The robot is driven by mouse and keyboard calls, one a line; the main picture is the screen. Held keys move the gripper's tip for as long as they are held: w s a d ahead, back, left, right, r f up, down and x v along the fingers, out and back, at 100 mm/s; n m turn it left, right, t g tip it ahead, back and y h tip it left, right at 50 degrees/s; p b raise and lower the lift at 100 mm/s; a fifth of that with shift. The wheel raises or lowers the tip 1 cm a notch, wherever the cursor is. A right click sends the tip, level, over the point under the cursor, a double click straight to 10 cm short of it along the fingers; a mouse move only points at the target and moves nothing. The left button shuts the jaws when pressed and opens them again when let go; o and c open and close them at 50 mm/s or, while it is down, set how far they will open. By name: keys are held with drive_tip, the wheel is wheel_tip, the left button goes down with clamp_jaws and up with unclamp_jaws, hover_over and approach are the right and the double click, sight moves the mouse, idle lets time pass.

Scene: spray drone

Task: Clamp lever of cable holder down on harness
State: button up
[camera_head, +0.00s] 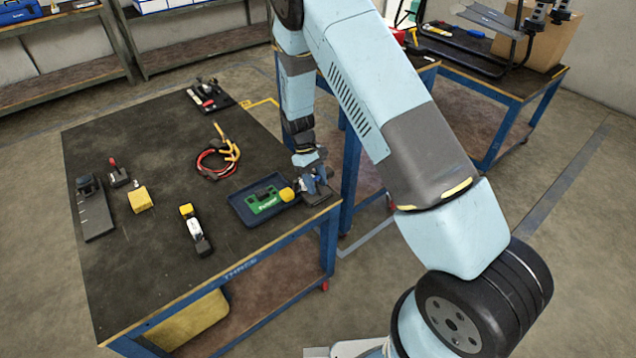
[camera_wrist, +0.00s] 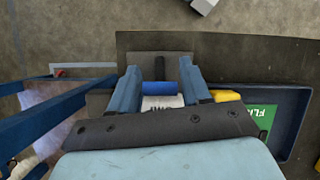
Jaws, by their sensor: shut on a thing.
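My gripper (camera_head: 311,176) is low over the right front corner of the table, beside the blue tray. In the wrist view, its two blue-grey fingers (camera_wrist: 160,88) are shut on a small part with a blue top (camera_wrist: 158,88) and a white ribbed face (camera_wrist: 161,102). A dark grey plate with a bar (camera_wrist: 159,68) lies just beyond it. I cannot tell for certain whether this part is the holder's lever. A cable loop in red and black with yellow ends (camera_head: 216,164), likely the harness, lies mid-table. A small red-handled clamp (camera_head: 118,174) stands at the left.
The blue tray (camera_head: 238,209) holds a green card (camera_head: 265,200) and a yellow piece (camera_head: 287,194). A black holder (camera_head: 208,97) sits at the back.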

drive_tip(key=shift+w+a+f+g+h, duration=0.15)
drive_tip(key=shift+w+g+h, duration=0.25)
drive_tip(key=shift+g, duration=0.2)
drive_tip(key=o, duration=1)
drive_tip(key=shift+s, duration=0.1)
drive_tip(key=v, duration=1.3)
drive_tip(key=shift+w+a+r, duration=0.25)
drive_tip(key=shift+w, duration=0.05)
